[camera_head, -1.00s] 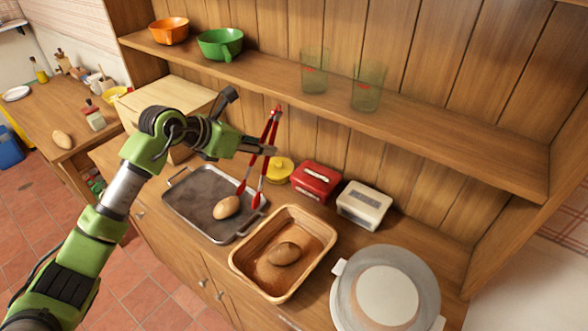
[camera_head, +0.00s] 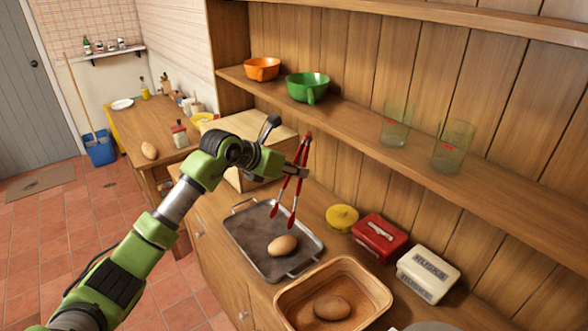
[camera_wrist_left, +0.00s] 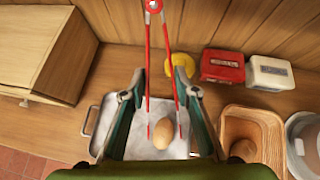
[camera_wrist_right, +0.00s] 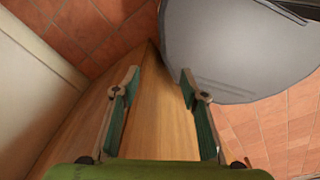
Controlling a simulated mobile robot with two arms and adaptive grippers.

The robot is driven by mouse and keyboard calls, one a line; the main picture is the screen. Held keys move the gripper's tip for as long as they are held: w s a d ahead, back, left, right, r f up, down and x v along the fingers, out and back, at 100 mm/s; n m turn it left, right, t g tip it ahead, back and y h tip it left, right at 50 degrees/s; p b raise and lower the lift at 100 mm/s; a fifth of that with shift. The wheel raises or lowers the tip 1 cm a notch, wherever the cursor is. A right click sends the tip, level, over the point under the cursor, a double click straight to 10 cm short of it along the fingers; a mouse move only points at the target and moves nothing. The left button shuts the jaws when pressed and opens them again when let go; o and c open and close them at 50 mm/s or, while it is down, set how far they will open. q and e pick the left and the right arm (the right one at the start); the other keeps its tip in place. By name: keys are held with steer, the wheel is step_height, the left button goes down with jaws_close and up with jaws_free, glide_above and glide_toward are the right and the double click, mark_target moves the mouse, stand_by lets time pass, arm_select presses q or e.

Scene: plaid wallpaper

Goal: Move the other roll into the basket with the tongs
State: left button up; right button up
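My left gripper (camera_head: 298,172) is shut on the red tongs (camera_head: 286,190), which hang tips down above the metal tray (camera_head: 246,226). A brown roll (camera_head: 283,245) lies on the tray. In the left wrist view the tongs' two arms (camera_wrist_left: 148,70) are spread, and this roll (camera_wrist_left: 162,134) appears between their tips. Another roll (camera_head: 332,307) lies in the wooden basket (camera_head: 375,296), right of the tray. My right gripper (camera_wrist_right: 159,75) is open and empty in the right wrist view, and outside the head view.
A wooden box (camera_head: 238,142) is behind the tray. Bowls and glasses stand on the shelf (camera_head: 350,125).

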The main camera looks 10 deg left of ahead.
arm_select(q)
step_height(320, 180, down, 10)
steer(key=b, duration=0.6)
steer(key=shift+r, duration=0.2)
jaws_close()
step_height(320, 180, up, 12)
steer(key=p, duration=0.7)
steer(key=shift+f, duration=0.1)
